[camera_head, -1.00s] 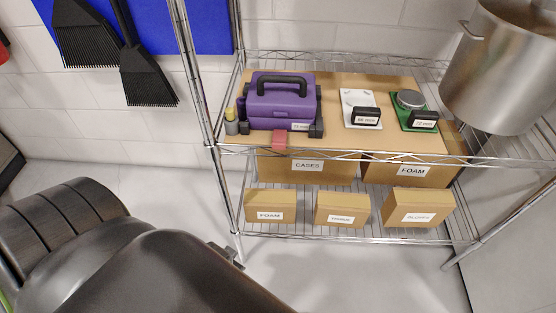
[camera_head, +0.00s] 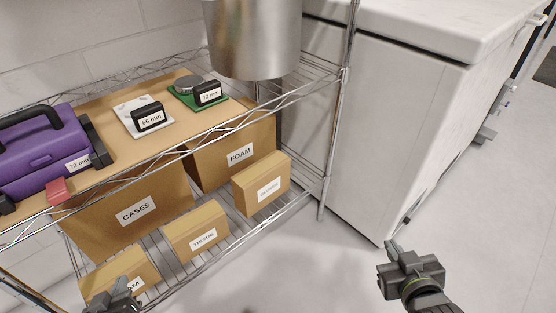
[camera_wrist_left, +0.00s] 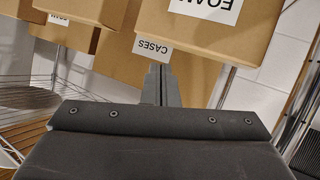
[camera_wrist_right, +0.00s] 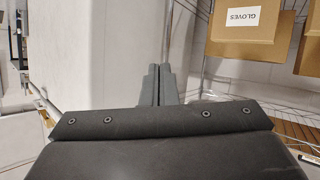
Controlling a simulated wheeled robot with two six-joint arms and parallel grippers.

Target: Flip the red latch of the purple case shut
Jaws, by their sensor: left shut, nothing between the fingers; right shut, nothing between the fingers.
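The purple case (camera_head: 38,152) with a black handle lies on the cardboard-covered upper shelf, at the left edge of the head view and partly cut off. Its red latch (camera_head: 58,190) hangs out at the front, over the shelf's front edge, swung away from the case. My left gripper (camera_head: 120,285) is shut and empty, low at the bottom left in front of the lower boxes. Its fingers show in the left wrist view (camera_wrist_left: 160,85). My right gripper (camera_head: 393,247) is shut and empty over the floor, right of the shelf; its fingers show in the right wrist view (camera_wrist_right: 158,85). Neither touches the case.
A metal pot (camera_head: 253,38) stands at the back. Labelled boxes such as CASES (camera_head: 130,212) fill the lower shelf.

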